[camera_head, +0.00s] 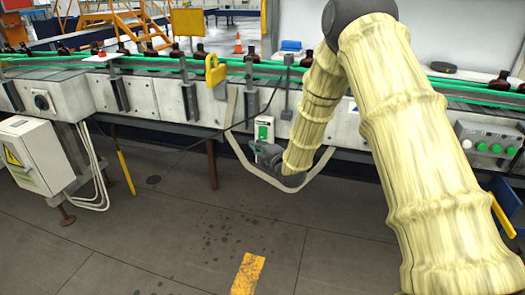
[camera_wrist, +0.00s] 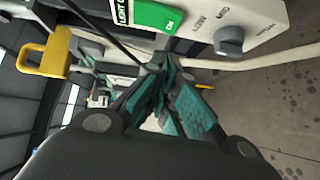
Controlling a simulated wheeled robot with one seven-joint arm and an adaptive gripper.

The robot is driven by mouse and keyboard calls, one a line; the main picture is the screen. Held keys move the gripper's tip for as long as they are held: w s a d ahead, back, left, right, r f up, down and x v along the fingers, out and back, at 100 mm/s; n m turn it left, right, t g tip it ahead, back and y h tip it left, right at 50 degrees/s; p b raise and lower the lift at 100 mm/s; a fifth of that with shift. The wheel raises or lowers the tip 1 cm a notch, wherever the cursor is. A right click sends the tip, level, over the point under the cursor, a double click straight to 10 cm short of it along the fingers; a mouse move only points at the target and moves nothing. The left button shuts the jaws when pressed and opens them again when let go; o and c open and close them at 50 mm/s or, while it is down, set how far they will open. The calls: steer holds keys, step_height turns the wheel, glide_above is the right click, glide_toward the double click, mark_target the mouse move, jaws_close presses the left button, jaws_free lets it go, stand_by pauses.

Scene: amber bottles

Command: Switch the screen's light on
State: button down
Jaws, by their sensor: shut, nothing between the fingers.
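A small white control box (camera_head: 264,128) hangs on the conveyor's front side and shows a green part. In the wrist view the box (camera_wrist: 262,14) fills the top. It has a green part (camera_wrist: 157,15) lettered "ON", beside partly cut-off lettering that seems to read "LIGHT". A grey knob (camera_wrist: 230,40) sits next to the words LOW and MED. My gripper (camera_wrist: 165,92) is shut and empty, with its teal fingertips just below the box in this picture; contact cannot be told. In the head view my gripper (camera_head: 262,150) is at the box's lower edge, partly hidden by my arm. A pale screen (camera_head: 450,30) stands behind the conveyor.
The conveyor (camera_head: 150,100) carries amber bottles (camera_head: 199,52) behind green rails. A yellow padlock-shaped piece (camera_head: 214,70) stands left of the box; it also shows in the wrist view (camera_wrist: 45,55). A panel with green buttons (camera_head: 488,146) is at right. The floor in front is open.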

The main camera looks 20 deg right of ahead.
steer(key=shift+w+d+f, duration=0.2)
steer(key=shift+w+d, duration=0.75)
steer(key=shift+w, duration=0.3)
steer(key=s+f+b, duration=0.1)
steer(key=s, duration=1.1)
steer(key=shift+s+f+b, duration=0.3)
steer(key=shift+f+b, duration=0.1)
